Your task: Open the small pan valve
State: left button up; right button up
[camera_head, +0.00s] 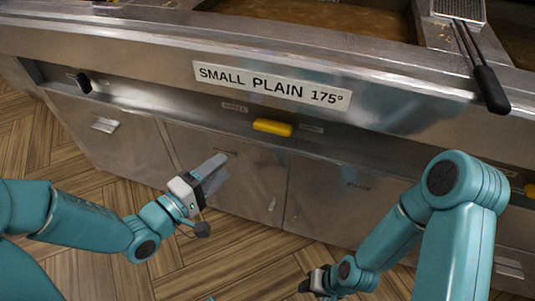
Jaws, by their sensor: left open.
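A yellow valve handle (272,127) sits in the recessed strip of the steel range, just below the "SMALL PLAIN 175°" label (271,86). The handle lies roughly along the range front. My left gripper (213,172) is below and left of the handle, in front of a cabinet door, apart from the handle. It is open, with nothing seen between its fingers. My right gripper (311,283) is low in the picture, over the floor and well below the handle. It is small and dark, and its fingers cannot be made out.
A black knob (83,83) is on the strip at left. A second yellow handle (530,190) shows at the right edge. A black-handled basket (487,88) overhangs the range's top edge at right. Cabinet doors (235,170) line the front. Wooden floor (110,270) is clear.

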aim_at(269, 131)
pick_arm(q)
jog(key=shift+h, duration=0.3)
jog(key=b+x, duration=0.3)
jog(key=x, duration=1.4)
jog(key=shift+s+d, duration=0.2)
jog(key=shift+r, duration=0.1)
pick_arm(e)
jog(key=f, duration=0.4)
jog(key=shift+w+d, duration=0.4)
pick_arm(q)
grip_shut()
